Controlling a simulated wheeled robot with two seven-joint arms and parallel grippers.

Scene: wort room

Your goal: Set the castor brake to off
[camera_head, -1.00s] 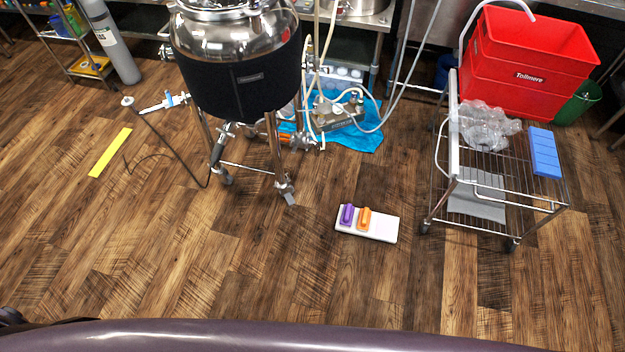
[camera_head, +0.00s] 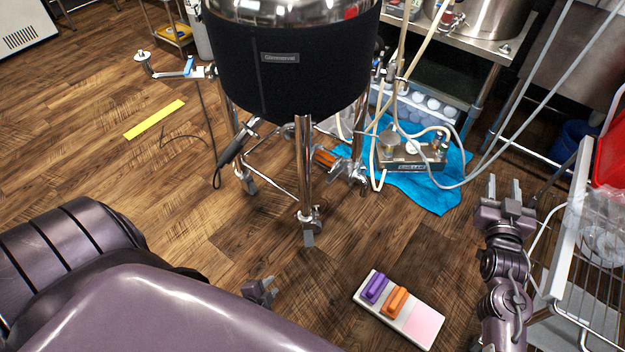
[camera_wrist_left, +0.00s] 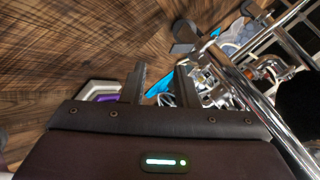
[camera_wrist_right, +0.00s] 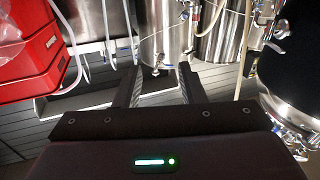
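A dark-jacketed steel vessel (camera_head: 290,75) stands on steel legs with castors. The front castor (camera_head: 312,222) has a grey lever-like tab (camera_head: 308,240) at its bottom; its brake setting is too small to tell. Another castor (camera_head: 250,186) is at the back left. My left gripper (camera_head: 270,288) is below and left of the front castor, apart from it, mostly hidden by my arm. In the left wrist view its fingers (camera_wrist_left: 161,85) are apart and empty, with a dark castor part (camera_wrist_left: 184,36) beyond them. My right gripper (camera_head: 505,188) is open and empty, right of the vessel.
A white board (camera_head: 418,325) with purple (camera_head: 374,288) and orange (camera_head: 396,300) blocks lies on the floor near my left gripper. A pump (camera_head: 410,155) with hoses stands on a blue cloth (camera_head: 440,190). A wire cart (camera_head: 570,240) is beside my right arm.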

